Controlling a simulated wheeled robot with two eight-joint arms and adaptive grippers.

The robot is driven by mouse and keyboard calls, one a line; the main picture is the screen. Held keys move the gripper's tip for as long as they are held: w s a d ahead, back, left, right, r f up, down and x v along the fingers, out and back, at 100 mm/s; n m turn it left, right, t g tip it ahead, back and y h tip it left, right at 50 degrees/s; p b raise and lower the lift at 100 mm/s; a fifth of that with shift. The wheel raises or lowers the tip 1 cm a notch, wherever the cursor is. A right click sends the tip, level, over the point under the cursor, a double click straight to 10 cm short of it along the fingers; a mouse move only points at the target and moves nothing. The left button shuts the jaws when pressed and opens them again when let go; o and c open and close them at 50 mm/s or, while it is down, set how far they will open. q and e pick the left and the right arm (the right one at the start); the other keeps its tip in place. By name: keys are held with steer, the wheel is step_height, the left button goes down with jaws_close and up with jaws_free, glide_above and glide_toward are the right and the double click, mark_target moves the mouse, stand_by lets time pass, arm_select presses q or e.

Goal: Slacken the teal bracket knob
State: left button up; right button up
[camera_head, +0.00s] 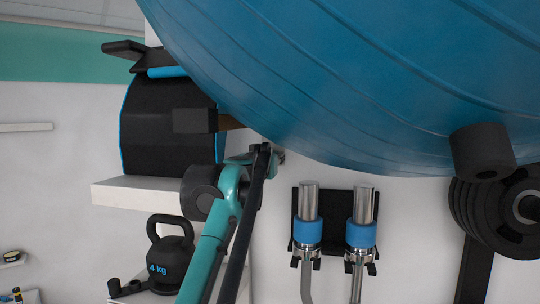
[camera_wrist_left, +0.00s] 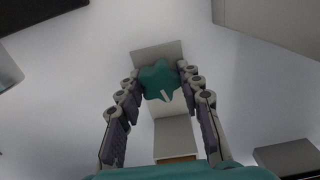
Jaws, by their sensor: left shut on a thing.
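The teal knob (camera_wrist_left: 158,82) is lobed, with a short white mark on its face pointing down and slightly right in the left wrist view. It sits in front of a pale grey bracket plate (camera_wrist_left: 157,50) on the wall. My left gripper (camera_wrist_left: 158,72) has one finger on each side of the knob and is shut on it. In the head view, my teal and black left arm rises from the bottom to the wall below the ball; the knob and fingertips cannot be made out there. My right gripper is in neither view.
A huge blue ball (camera_head: 340,70) fills the upper right. A black case (camera_head: 165,135) stands on a white shelf (camera_head: 140,190) left of my arm, above a 4 kg kettlebell (camera_head: 170,255). Blue-banded metal handles (camera_head: 308,232) hang right of it; black weight plates (camera_head: 495,215) are far right.

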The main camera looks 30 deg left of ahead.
arm_select(q)
steer(key=n+p, duration=0.1)
steer(key=n, duration=0.2)
steer(key=shift+n, duration=0.4)
steer(key=n+p, duration=0.1)
steer(key=n, duration=0.3)
steer(key=shift+n, duration=0.3)
steer(key=n+p, duration=0.1)
steer(key=n, duration=0.7)
steer(key=shift+p, duration=0.4)
steer(key=shift+n, duration=0.4)
steer(key=o, duration=1)
steer(key=shift+o, duration=0.8)
steer(key=shift+w, duration=0.2)
